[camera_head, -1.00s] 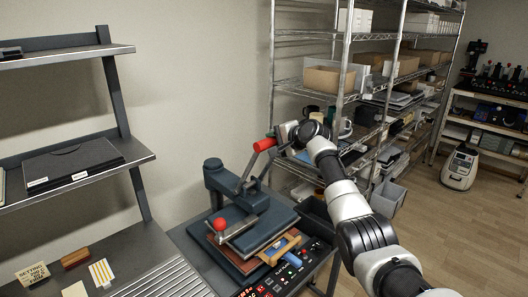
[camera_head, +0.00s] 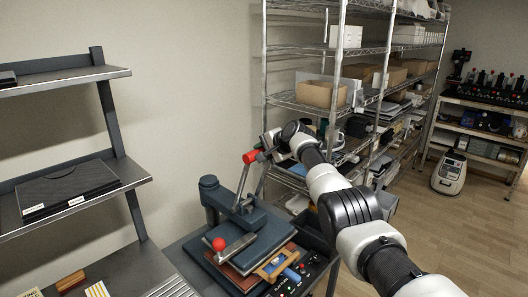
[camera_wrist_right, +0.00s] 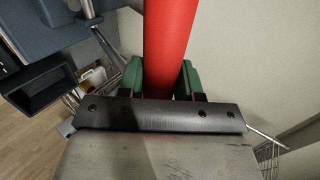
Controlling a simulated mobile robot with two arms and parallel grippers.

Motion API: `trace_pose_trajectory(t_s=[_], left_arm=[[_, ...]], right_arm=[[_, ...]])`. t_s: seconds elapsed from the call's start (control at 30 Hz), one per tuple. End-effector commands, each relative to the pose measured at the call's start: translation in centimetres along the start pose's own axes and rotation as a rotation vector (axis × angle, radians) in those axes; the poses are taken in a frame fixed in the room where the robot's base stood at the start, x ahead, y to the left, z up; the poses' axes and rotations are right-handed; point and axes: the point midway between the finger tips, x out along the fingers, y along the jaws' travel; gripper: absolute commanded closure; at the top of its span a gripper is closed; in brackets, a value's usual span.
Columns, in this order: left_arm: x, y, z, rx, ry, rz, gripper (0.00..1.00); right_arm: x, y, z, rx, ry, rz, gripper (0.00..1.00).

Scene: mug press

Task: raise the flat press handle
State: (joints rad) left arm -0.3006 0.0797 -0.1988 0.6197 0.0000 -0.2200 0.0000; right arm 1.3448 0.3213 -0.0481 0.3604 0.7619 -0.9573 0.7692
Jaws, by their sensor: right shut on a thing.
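The flat press (camera_head: 240,235) stands on the dark bench, with a blue-grey post, a flat upper plate and a lever arm. Its handle ends in a red grip (camera_head: 250,157), which is up above the press near the wall. My right gripper (camera_head: 262,152) is at the red grip. In the right wrist view the red grip (camera_wrist_right: 169,45) runs between the green finger pads of my right gripper (camera_wrist_right: 168,80), which are shut on it. The grip's far end is out of that view. My left gripper is not in view.
A wire shelf rack (camera_head: 345,90) with boxes stands behind my right arm. A dark shelf unit (camera_head: 70,190) is at the left. A control panel with buttons (camera_head: 300,272) sits at the press's front right. A wooden-framed piece (camera_head: 272,266) lies by the plate.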

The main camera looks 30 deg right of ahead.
Motion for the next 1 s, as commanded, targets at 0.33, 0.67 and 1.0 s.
trace_pose_trajectory(t_s=[0.33,0.67,1.0], left_arm=[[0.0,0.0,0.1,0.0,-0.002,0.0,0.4],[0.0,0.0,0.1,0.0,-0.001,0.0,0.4],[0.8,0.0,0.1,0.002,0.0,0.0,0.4]], right_arm=[[0.0,-0.4,0.2,-0.001,-0.001,-0.008,0.42],[-0.1,-0.2,0.0,-0.001,0.001,-0.007,0.4],[-2.0,-0.1,-0.1,-0.002,0.002,-0.009,0.4]])
